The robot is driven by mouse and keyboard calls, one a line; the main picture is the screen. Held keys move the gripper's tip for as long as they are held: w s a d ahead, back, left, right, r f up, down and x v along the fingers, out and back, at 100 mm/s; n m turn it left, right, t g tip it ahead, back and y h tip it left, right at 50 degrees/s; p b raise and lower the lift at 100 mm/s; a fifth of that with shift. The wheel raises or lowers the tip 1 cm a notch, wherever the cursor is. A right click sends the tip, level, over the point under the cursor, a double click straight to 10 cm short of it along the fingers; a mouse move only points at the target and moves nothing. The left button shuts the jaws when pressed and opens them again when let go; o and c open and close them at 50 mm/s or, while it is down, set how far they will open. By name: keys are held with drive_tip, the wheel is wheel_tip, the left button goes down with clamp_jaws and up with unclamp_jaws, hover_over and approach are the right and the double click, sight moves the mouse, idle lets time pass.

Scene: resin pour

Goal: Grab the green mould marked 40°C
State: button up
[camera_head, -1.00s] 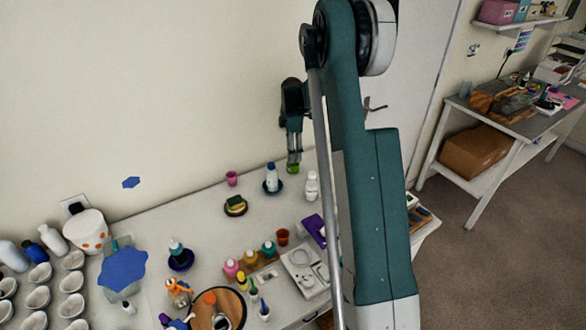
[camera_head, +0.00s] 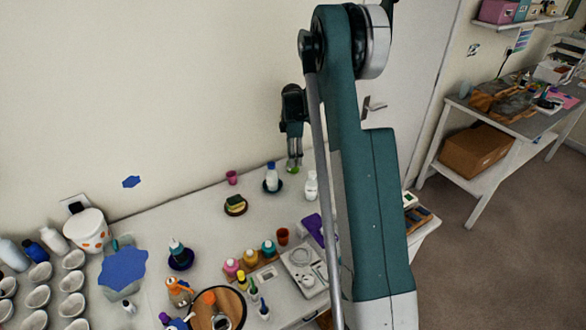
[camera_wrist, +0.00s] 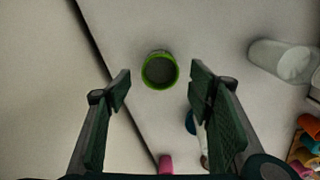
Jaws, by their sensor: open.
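The green mould (camera_wrist: 160,70) is a small round cup with a bright green rim and a dark inside. It stands on the pale worktop near the wall, and I see no readable marking on it. My gripper (camera_wrist: 160,79) is open above it in the wrist view. The mould shows in the gap between the fingertips, slightly towards their far side, with clear space on both sides. In the head view my gripper (camera_head: 294,164) hangs over the back of the worktop. Only a small bit of the green mould (camera_head: 292,171) shows at the fingertips.
Paint bottles and cups crowd the front. The wall runs close behind.

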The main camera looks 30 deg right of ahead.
drive_tip(key=shift+f, duration=2.6)
drive_tip(key=c, duration=1)
